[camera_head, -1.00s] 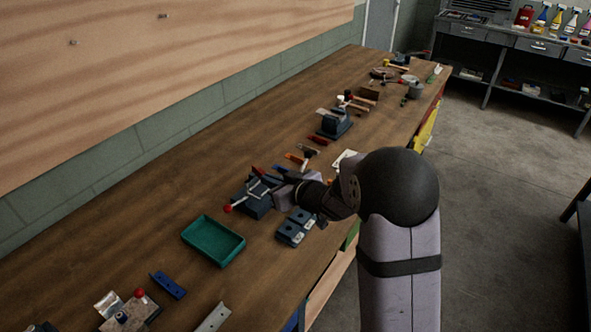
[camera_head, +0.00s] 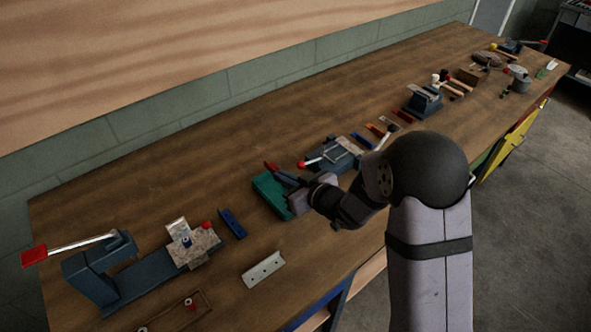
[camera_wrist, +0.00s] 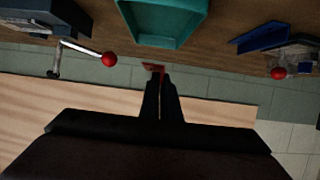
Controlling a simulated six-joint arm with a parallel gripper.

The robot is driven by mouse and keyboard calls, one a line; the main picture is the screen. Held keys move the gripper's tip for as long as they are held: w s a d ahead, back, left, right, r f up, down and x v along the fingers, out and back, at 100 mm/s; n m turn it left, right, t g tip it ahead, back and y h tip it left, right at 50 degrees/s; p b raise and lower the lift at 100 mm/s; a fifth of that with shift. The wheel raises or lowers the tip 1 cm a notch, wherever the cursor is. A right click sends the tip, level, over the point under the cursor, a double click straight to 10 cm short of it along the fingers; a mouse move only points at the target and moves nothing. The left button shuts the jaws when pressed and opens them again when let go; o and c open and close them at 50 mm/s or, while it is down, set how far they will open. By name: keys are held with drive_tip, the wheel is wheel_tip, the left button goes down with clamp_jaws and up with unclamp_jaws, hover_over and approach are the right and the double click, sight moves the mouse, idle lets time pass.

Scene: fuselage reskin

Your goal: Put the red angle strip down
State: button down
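The red angle strip (camera_head: 271,168) shows as a small red piece at the tips of my gripper (camera_head: 284,178). In the wrist view the two dark fingers (camera_wrist: 160,88) are close together, with the red strip (camera_wrist: 153,68) between and just beyond their tips. Most of the strip is hidden by the fingers. In the head view my gripper appears over the teal tray (camera_head: 264,194), covering its right part. In the wrist view the tray (camera_wrist: 124,14) lies beyond the fingertips. The height above the tray is hard to tell.
A vise with a red-knobbed handle (camera_head: 303,164) stands right of the tray. A blue angle piece (camera_head: 232,223) and a pale drilled angle strip (camera_head: 263,269) lie nearer. A red-handled lever tool (camera_head: 96,272) is at left. The bench behind the tray is clear.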

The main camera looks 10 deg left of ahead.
drive_tip(key=shift+f, duration=0.15)
drive_tip(key=shift+f+b, duration=2.9)
drive_tip(key=shift+f, duration=0.35)
drive_tip(key=shift+f+b, duration=0.55)
drive_tip(key=shift+f, duration=0.1)
drive_tip(key=c, duration=1.9)
unclamp_jaws()
drive_tip(key=shift+c, duration=0.2)
drive_tip(key=shift+b+v, duration=0.35)
drive_tip(key=shift+v, duration=3.35)
